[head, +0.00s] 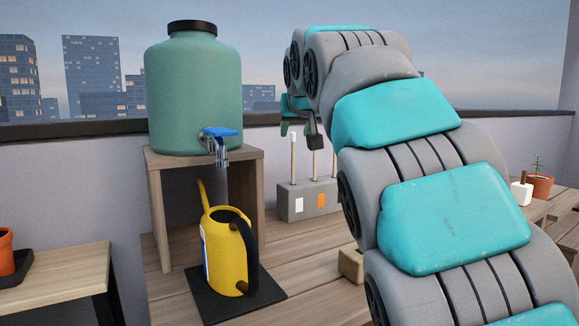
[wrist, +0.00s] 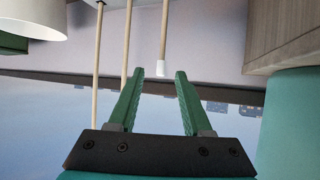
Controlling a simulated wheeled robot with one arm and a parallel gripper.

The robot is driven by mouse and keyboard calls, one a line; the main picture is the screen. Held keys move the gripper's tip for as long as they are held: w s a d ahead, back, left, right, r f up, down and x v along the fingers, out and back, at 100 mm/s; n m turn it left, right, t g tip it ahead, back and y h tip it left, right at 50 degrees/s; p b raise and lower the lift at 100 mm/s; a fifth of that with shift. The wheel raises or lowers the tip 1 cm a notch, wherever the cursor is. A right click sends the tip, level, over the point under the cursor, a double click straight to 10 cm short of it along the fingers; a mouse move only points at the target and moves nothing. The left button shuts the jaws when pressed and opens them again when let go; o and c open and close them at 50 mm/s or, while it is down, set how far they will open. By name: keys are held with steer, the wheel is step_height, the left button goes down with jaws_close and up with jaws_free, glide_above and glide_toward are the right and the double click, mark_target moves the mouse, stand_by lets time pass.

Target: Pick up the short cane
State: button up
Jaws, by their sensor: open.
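The short cane (head: 293,158) is a thin pale wooden stick with a white tip. It stands upright at the left end of a grey block (head: 286,208) with a white and an orange label. In the wrist view, which is upside down, the short cane (wrist: 164,35) ends with its white tip between my fingertips in the picture; I cannot tell the depth gap. Two longer canes stand beside it, the middle one (wrist: 126,45) and the far one (wrist: 96,60). My gripper (wrist: 160,74) is open and empty. In the head view my gripper (head: 298,127) is above the block, partly hidden by my arm.
A green water tank (head: 193,95) with a blue tap stands on a wooden stand (head: 259,200) left of the canes. A yellow watering can (head: 223,260) is on a dark mat below the tap. A potted plant (head: 541,187) is at the right.

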mark_target(293, 137)
steer(key=shift+p+x, duration=0.35)
steer(key=shift+x, duration=3.5)
steer(key=shift+a+r, duration=0.1)
jaws_close()
